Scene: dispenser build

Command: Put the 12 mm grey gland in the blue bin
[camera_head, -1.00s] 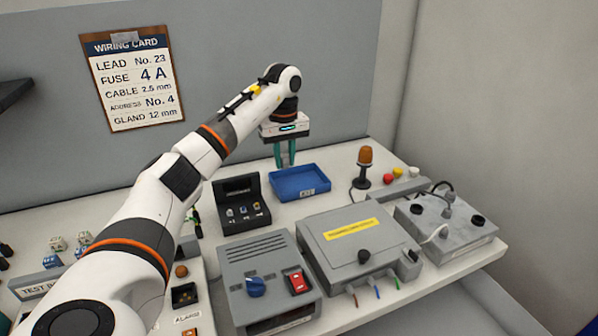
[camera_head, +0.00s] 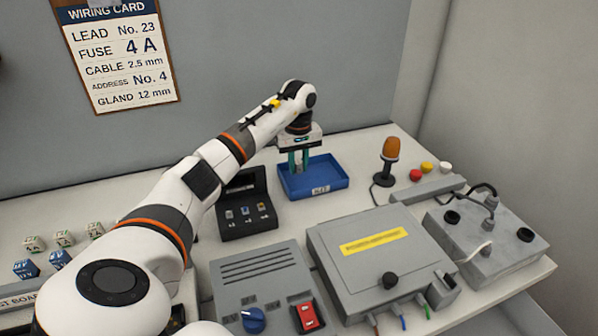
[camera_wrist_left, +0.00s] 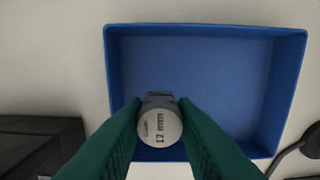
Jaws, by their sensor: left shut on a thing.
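My left gripper (camera_head: 299,161) reaches over the table to the blue bin (camera_head: 318,187) at the back. In the left wrist view, its green fingers are shut on the grey gland (camera_wrist_left: 160,125), whose round end reads "12 mm". The gland shows in front of the near wall of the blue bin (camera_wrist_left: 205,29); whether it is inside the rim or above it I cannot tell. In the head view the gland is too small to make out clearly. My right gripper is not in view.
A black case (camera_head: 246,224) with small parts stands left of the bin. An orange beacon lamp (camera_head: 390,150) stands to its right. A grey box with a yellow label (camera_head: 374,242) and a grey unit with a red switch (camera_head: 258,281) are in front. The wiring card (camera_head: 119,55) hangs behind.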

